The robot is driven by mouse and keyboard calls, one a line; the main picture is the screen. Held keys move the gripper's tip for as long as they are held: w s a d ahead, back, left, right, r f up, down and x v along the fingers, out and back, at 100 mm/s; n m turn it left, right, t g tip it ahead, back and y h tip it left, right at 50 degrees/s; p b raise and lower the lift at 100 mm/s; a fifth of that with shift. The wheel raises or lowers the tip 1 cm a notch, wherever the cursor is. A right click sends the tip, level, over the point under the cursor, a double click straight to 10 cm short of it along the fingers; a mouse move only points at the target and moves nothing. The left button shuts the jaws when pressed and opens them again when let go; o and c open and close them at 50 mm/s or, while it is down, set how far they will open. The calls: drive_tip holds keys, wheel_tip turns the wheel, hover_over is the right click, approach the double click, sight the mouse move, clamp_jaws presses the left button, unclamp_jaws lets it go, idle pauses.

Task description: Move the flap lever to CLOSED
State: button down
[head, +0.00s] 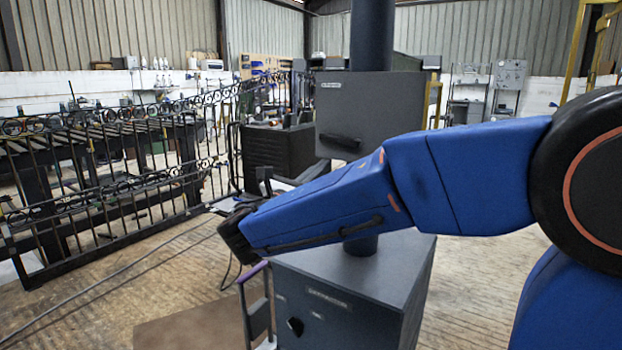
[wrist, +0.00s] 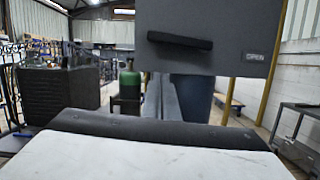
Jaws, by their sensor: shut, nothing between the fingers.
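The flap lever is a black bar (head: 341,142) low on the front of a dark grey box (head: 385,108) on a thick column in the head view. In the wrist view the lever (wrist: 180,40) lies nearly level on the box front, and a label reading OPEN (wrist: 256,56) sits by its right end. A small label (head: 330,85) higher on the box is too small to read. My gripper (head: 236,232), the dark end of my blue arm, is shut and empty. In the head view it is left of and below the lever, apart from it.
A grey cabinet (head: 340,290) with a knob (head: 295,326) stands below the box, and my arm crosses in front of the column. Black scroll gates (head: 100,160) stand at left. A green cylinder (wrist: 129,82) shows in the wrist view. The floor at front left is mostly clear.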

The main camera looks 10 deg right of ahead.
sight(339, 140)
drive_tip(key=shift+d+r, duration=0.15)
drive_tip(key=shift+r, duration=0.9)
drive_tip(key=shift+d+r, duration=0.1)
drive_tip(key=shift+r, duration=0.9)
